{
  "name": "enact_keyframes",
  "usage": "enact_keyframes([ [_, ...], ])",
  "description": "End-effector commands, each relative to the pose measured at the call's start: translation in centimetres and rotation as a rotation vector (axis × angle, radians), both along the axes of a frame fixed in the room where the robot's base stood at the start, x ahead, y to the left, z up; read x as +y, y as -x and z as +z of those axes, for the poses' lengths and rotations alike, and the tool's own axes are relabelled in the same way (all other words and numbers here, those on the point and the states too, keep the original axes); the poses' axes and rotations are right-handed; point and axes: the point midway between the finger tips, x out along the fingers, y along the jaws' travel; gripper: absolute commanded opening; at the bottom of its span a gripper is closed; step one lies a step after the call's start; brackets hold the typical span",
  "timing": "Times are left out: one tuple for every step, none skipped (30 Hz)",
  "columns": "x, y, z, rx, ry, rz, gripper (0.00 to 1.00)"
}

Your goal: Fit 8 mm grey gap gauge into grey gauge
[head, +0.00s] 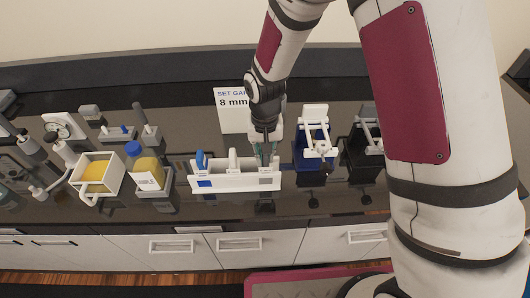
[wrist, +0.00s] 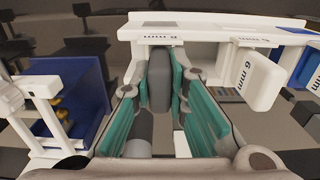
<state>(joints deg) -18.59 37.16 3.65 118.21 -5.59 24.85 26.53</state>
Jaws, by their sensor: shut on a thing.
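My gripper (head: 266,151) points down over the right end of a white gauge rack (head: 235,183). In the wrist view, its teal fingers (wrist: 160,75) are shut on a grey gap gauge (wrist: 159,85), which is upright between them at the rack (wrist: 150,33). I cannot tell whether the gauge is still seated in the rack or lifted slightly. Its size marking is hidden. A white gauge marked 6 mm (wrist: 250,78) stands beside it in the rack, and a blue gauge (head: 199,160) stands at the rack's left end. I cannot tell which thing is the grey gauge receiver.
A sign reading 8 mm (head: 232,100) stands behind the rack. A blue vessel (head: 312,158) with a white frame and brass parts is close to the right, with a black vessel (head: 362,160) beyond it. A yellow-liquid bottle (head: 148,172) and tray (head: 97,173) stand left.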

Motion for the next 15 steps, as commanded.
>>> enact_keyframes([
  [0.00,0.00,-0.12,0.000,0.000,0.000,0.00],
  [0.00,0.00,-0.08,0.000,0.000,0.000,0.21],
  [0.00,0.00,-0.06,0.000,0.000,0.000,0.30],
  [0.00,0.00,-0.06,0.000,0.000,0.000,0.37],
  [-0.01,0.01,-0.06,0.000,0.000,0.000,0.38],
  [-0.01,0.00,-0.05,0.000,0.000,0.000,0.38],
  [-0.01,0.00,-0.05,0.000,0.000,0.000,0.38],
  [-0.01,0.00,-0.05,0.000,0.000,0.000,0.38],
  [-0.01,0.00,-0.05,0.000,0.000,0.000,0.38],
  [-0.01,0.00,-0.05,0.000,0.000,0.000,0.38],
  [-0.01,0.00,-0.05,0.000,0.000,0.000,0.38],
  [-0.01,0.01,-0.04,0.000,0.000,0.000,0.38],
  [-0.01,0.00,0.00,0.000,0.000,0.000,0.38],
  [-0.01,-0.02,0.08,0.000,0.000,0.000,0.38],
  [0.00,-0.04,0.28,-0.001,0.000,0.000,0.38],
])
